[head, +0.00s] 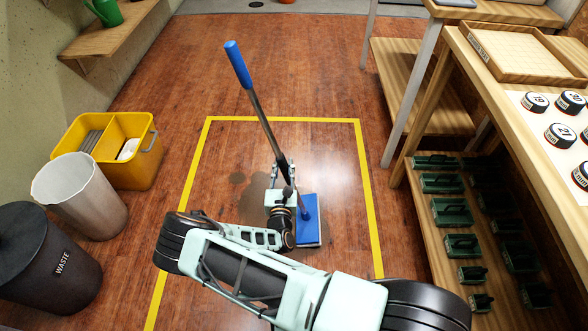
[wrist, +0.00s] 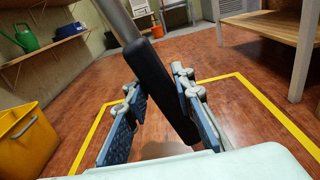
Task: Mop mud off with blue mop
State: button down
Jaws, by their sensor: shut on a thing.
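The blue mop has a blue grip end (head: 238,64), a grey metal shaft (head: 264,122) and a flat blue head (head: 308,221) resting on the floor. My gripper (head: 282,172) is shut on the black sleeve of the mop's shaft. The wrist view shows this black sleeve (wrist: 158,85) between the two fingers, with the shaft leaning to the upper left. Dark brown mud (head: 254,196) lies on the wooden floor inside the yellow taped outline, just left of the mop head. A small mud spot (head: 236,178) lies farther left. My arm hides part of the mud.
A yellow bucket (head: 152,172), a pale bin (head: 82,200) and a black waste bin (head: 50,265) stand at the left. The taped floor beyond the mud is clear.

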jog(key=w+a, duration=0.1)
jog(key=a, duration=2.7)
notch_tip(320, 180, up, 7)
jog(key=p, duration=0.3)
jog(key=shift+a+f+p, duration=0.15)
jog(key=shift+f+p, duration=0.05)
jog(key=shift+p, duration=0.15)
dwell(0.8)
